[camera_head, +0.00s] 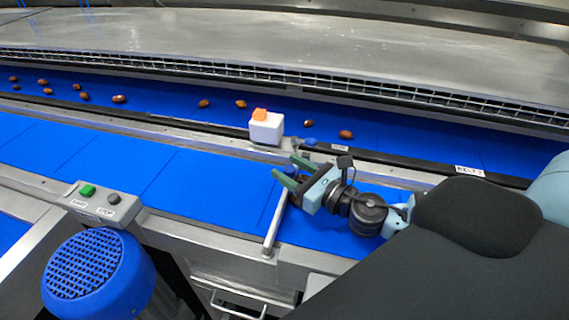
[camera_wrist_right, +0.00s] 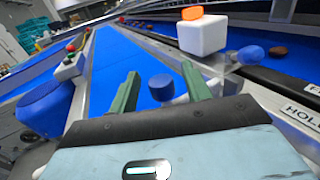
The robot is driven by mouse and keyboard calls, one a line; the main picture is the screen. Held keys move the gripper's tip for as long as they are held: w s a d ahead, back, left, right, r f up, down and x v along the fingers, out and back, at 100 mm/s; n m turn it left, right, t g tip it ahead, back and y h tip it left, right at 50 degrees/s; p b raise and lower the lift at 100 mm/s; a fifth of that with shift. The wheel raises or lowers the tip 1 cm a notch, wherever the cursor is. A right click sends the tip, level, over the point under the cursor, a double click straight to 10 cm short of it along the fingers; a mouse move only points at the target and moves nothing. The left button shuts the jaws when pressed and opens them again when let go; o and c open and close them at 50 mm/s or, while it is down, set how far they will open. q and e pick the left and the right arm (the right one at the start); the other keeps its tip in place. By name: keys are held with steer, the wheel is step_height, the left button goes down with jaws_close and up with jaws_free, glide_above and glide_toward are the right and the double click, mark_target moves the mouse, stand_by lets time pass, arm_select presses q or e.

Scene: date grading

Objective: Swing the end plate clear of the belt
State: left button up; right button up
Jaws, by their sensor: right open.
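The end plate (camera_head: 274,226) is a narrow metal bar lying across the near blue belt (camera_head: 226,190), reaching toward the belt's front rail. My right gripper (camera_head: 288,169) is open, with its two green fingers above the far part of the plate. In the right wrist view, a blue knob (camera_wrist_right: 161,87) shows between the open fingers (camera_wrist_right: 159,80), beyond the palm. I cannot tell whether the fingers touch it. Much of the plate is hidden in the wrist view. My left gripper is not in view.
A white box with an orange top (camera_head: 266,127) stands on the rail behind my gripper, near a second blue knob (camera_head: 310,141). Dates (camera_head: 345,134) lie on the far belt. A button box (camera_head: 101,203) and a blue motor cover (camera_head: 98,275) are at front left.

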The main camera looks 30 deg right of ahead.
steer(key=shift+x, duration=1.25)
steer(key=shift+c, duration=0.2)
jaws_close()
